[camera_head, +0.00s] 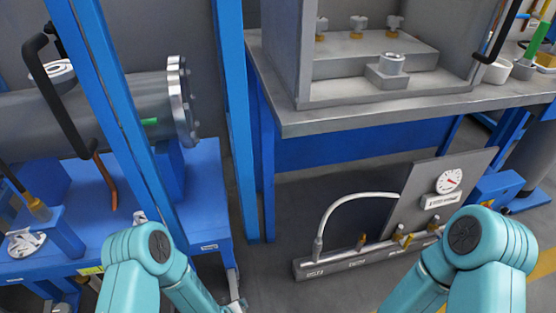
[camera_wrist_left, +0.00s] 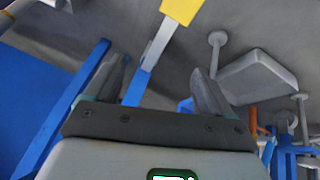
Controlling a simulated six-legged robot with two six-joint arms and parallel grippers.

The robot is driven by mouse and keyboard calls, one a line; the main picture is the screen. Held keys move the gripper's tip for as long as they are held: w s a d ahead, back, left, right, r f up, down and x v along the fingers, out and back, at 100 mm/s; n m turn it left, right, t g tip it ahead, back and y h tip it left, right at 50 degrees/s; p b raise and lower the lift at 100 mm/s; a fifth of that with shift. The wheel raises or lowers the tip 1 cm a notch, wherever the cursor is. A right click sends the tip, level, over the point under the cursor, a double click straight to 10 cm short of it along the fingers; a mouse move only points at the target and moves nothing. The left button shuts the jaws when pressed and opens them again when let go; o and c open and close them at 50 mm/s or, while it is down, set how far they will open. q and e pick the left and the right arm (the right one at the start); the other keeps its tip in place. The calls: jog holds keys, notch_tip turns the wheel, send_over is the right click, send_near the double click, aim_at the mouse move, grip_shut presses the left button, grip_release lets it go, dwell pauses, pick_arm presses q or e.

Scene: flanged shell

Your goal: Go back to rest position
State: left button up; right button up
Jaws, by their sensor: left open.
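My left gripper (camera_wrist_left: 160,80) shows in the left wrist view with its two dark fingers spread apart and nothing between them. In the head view, the teal links of my left arm fill the lower left, and the gripper itself is not clear there. My right arm's teal links stand at the lower right, with its gripper out of view. The grey flanged shell (camera_head: 135,105) lies on a blue stand (camera_head: 205,190) at the left, partly hidden by a blue post. My arms appear apart from it.
A grey workbench (camera_head: 330,122) with a fixture stands at the back right. Below it, a panel with a round gauge (camera_head: 450,181) and a white hose (camera_head: 345,202) stands on the floor. Blue posts (camera_head: 236,120) rise between stand and bench. Grey floor (camera_head: 265,275) shows between my arms.

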pick_arm(q)
jog(key=s+d+r+m+g+h, duration=0.1)
jog(key=s+r+m+g+h, duration=0.2)
jog(key=s, duration=0.4)
jog(key=s+d+r+g+h, duration=0.1)
jog(key=s+r+g, duration=0.1)
jog(key=s+r, duration=0.45)
notch_tip(320, 180, up, 28)
jog(key=p, duration=3)
jog(key=shift+s+d+m, duration=0.15)
jog(key=shift+s+m, duration=0.15)
jog(key=shift+s, duration=0.05)
